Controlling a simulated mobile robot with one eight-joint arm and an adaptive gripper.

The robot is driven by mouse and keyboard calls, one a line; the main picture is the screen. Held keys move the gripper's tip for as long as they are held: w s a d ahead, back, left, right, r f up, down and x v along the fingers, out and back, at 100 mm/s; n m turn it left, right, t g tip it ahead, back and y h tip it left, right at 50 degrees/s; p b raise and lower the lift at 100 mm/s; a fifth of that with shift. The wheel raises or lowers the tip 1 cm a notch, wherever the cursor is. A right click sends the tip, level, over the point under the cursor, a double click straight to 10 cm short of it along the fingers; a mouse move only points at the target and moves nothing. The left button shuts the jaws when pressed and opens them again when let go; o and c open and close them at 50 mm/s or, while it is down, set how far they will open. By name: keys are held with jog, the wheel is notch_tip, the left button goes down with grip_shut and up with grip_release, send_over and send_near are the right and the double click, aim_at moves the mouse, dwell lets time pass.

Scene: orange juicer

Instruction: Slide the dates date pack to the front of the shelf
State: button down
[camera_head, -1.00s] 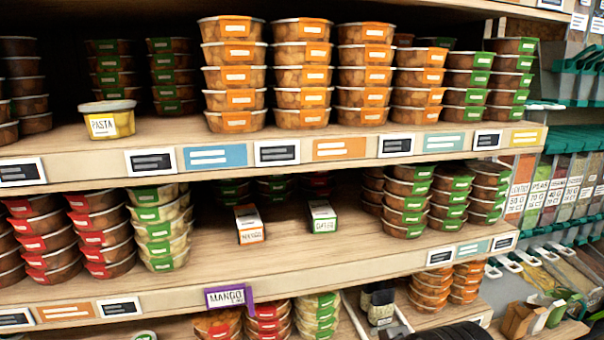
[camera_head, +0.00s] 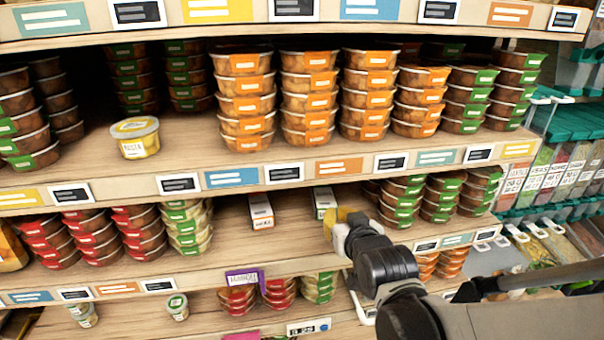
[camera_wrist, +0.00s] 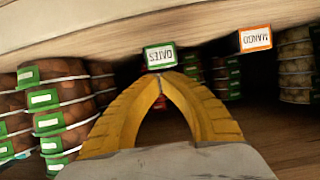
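The dates pack (camera_head: 325,200) is a small white box with a green edge, lying on the middle shelf (camera_head: 300,245). In the wrist view the dates pack (camera_wrist: 160,57) shows its upside-down "DATES" label just beyond my fingertips. My gripper (camera_head: 338,214) reaches in over the shelf from the right, close to the front end of the pack. In the wrist view the yellow fingers of my gripper (camera_wrist: 163,76) meet at their tips with nothing between them. I cannot tell whether the tips touch the pack.
A mango box (camera_head: 261,211) with an orange edge lies left of the dates pack. Stacked green-label tubs (camera_head: 402,200) stand close on the right, and pale tubs (camera_head: 188,228) further left. The upper shelf edge (camera_head: 310,168) runs above. Bare shelf lies in front of the boxes.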

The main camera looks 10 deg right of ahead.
aim_at(323, 191)
jog(key=w, duration=1)
jog(key=shift+w+p, duration=0.2)
jog(key=shift+p, duration=0.15)
jog(key=shift+w+f, duration=0.4)
jog(key=shift+f, duration=0.15)
jog(key=shift+f+b, duration=0.3)
jog(key=shift+b, duration=0.1)
jog(key=shift+s, duration=0.25)
